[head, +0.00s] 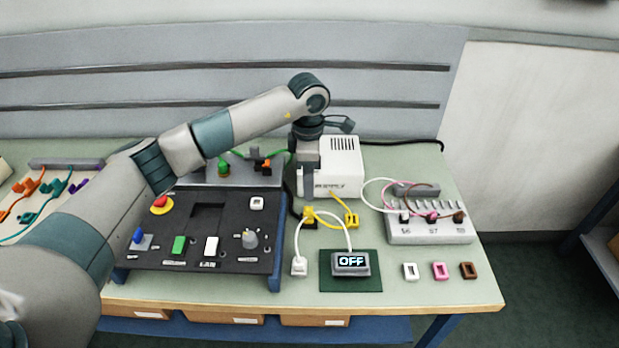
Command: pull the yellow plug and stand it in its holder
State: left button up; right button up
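My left gripper (308,207) points down in front of the white power supply box. Its dark fingertips are at a yellow piece (310,216) that looks like the yellow plug; they partly cover it, and I cannot tell whether they grip it. A second small yellow piece (352,219), possibly its holder, sits just to the right on the bench. A yellow cable (338,200) runs between the supply box (341,165) and these yellow pieces. My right gripper is not in view.
A white cable arches from a white plug (299,266) to the OFF display (351,261) close in front of the gripper. The black control panel (190,252) lies left. The grey terminal block (430,232) and small white, pink and brown blocks (440,271) are right.

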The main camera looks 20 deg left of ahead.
aim_at(308, 209)
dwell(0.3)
pick_arm(q)
jog(key=shift+f, duration=0.1)
jog(key=shift+f, duration=0.65)
notch_tip(308, 209, down, 6)
jog(key=b, duration=0.4)
jog(key=shift+f+b, duration=0.7)
jog(key=shift+f, duration=0.05)
grip_shut()
dwell(0.6)
